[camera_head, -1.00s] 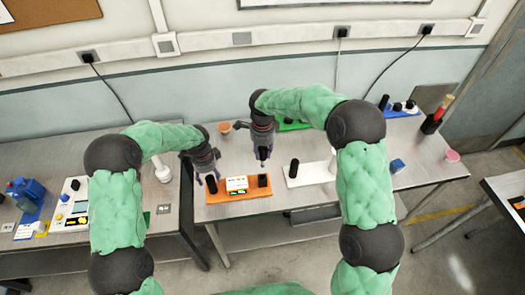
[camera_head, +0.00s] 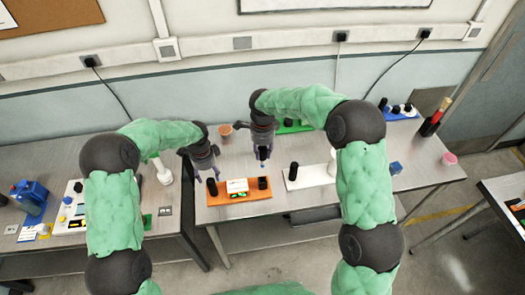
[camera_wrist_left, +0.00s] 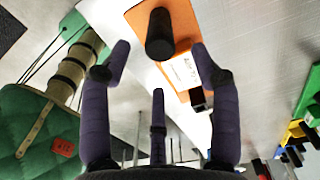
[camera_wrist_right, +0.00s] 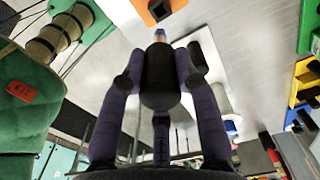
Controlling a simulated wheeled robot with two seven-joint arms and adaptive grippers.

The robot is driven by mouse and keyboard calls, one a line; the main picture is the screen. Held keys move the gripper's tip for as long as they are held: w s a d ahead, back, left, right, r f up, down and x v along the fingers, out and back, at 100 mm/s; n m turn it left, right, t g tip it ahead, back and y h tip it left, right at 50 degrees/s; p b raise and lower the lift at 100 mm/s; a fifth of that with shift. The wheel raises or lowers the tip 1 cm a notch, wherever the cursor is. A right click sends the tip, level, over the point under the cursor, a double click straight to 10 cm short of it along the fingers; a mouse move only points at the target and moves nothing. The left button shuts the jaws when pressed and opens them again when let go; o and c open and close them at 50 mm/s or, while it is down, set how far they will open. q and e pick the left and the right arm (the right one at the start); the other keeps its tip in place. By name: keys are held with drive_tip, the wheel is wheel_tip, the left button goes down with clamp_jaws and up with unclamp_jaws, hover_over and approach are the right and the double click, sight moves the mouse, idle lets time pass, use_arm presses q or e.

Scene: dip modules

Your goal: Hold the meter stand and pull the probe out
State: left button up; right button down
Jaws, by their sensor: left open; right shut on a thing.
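The orange meter stand (camera_head: 240,199) sits on the right-hand table, with a white meter (camera_head: 237,186) in its middle and a black post (camera_head: 212,187) at its left end. My left gripper (camera_head: 206,173) is open above the left post. The left wrist view shows that post (camera_wrist_left: 160,35) beyond the spread fingers, apart from them. My right gripper (camera_head: 263,162) is shut on the black probe (camera_wrist_right: 160,80), held above and behind the stand's right end. The probe appears clear of the stand (camera_wrist_right: 142,10).
A white stand (camera_head: 310,180) with a black cylinder is to the right. A green stand (camera_head: 295,127) and a blue one (camera_head: 402,113) are behind. An orange cup (camera_head: 226,130) stands at the back. The left table holds a blue container (camera_head: 30,195).

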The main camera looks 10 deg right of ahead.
drive_tip(key=shift+r+p, duration=2.1)
drive_tip(key=shift+r, duration=0.2)
use_arm(q)
wheel_tip(320, 180, up, 8)
drive_tip(key=shift+f, duration=0.1)
